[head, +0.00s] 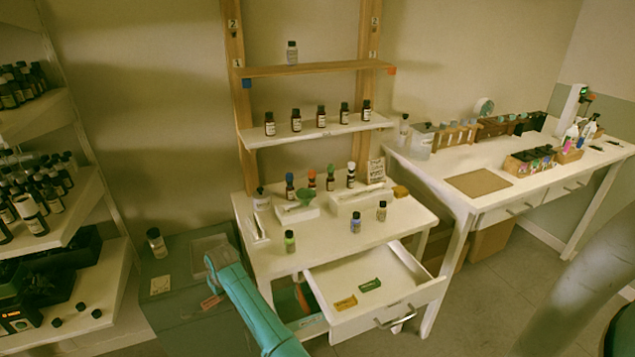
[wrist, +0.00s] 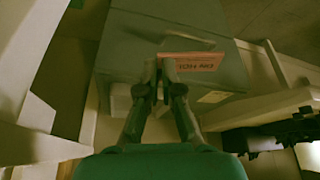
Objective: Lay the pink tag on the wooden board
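The pink tag (wrist: 196,62) shows as a flat strip with dark lettering at my fingertips in the wrist view. My gripper (wrist: 162,72) has its fingers closed together on one end of it. In the head view the tag (head: 211,302) shows small beside my teal arm, over the grey cabinet; the fingers are hard to make out there. The wooden board (head: 478,183) is a flat brown sheet on the white table at the right, with nothing on it, far from my gripper.
The grey cabinet (head: 180,325) carries a bottle (head: 157,243), a pale card (head: 160,285) and a white tray (head: 205,243). The middle desk holds several bottles, and its open drawer (head: 400,310) juts forward. Racks and boxes (head: 530,162) stand behind and right of the board.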

